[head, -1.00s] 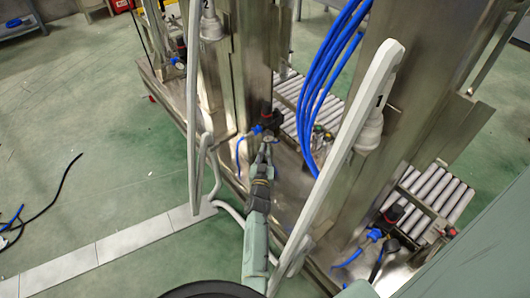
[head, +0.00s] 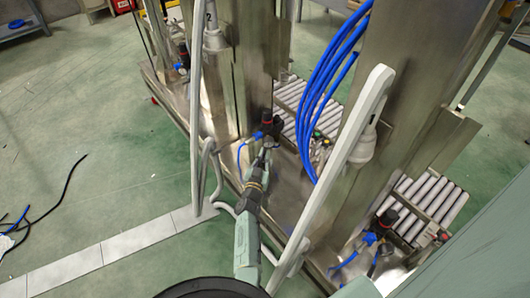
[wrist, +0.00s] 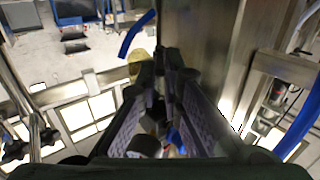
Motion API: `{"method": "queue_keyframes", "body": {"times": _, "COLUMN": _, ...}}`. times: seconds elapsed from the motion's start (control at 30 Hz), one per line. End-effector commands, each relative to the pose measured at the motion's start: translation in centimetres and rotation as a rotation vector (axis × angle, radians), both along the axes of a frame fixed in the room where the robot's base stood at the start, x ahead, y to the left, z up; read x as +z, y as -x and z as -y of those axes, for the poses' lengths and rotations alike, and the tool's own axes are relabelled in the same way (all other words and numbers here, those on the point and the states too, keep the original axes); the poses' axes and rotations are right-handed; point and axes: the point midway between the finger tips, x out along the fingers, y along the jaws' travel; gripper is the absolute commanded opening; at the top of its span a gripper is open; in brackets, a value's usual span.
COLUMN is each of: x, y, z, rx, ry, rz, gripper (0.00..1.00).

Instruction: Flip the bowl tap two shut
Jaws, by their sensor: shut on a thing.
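The bowl tap fitting (head: 268,126), dark with a red top and a blue part, sits low on the metal frame beside the post by the lance marked 2 (head: 196,75). My gripper (head: 266,150) reaches up to it from below. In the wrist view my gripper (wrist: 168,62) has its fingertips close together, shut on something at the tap. The gripped part is too small and hidden to make out. A yellowish piece (wrist: 136,57) shows just left of the fingertips. Small red and blue bits show between the finger bases.
A pale lance (head: 345,150) slants close to the right of my arm. Blue hoses (head: 318,85) hang behind it. Another similar fitting (head: 378,232) stands at lower right. Roller conveyors (head: 432,203) lie beyond the frame. Green floor at left is mostly open, with a black cable (head: 68,180).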

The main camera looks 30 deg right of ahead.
Motion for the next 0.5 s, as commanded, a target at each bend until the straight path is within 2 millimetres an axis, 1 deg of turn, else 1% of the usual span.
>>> {"method": "queue_keyframes", "body": {"times": 0.03, "x": 0.7, "y": -0.4, "z": -0.3, "rx": -0.016, "ry": -0.001, "rz": -0.001, "gripper": 0.00}}
{"method": "queue_keyframes", "body": {"times": 0.27, "x": 0.3, "y": -1.0, "z": -0.8, "rx": -0.145, "ry": -0.001, "rz": 0.001, "gripper": 0.00}}
{"method": "queue_keyframes", "body": {"times": 0.5, "x": -0.4, "y": -1.9, "z": -1.4, "rx": -0.344, "ry": -0.002, "rz": 0.003, "gripper": 0.00}}
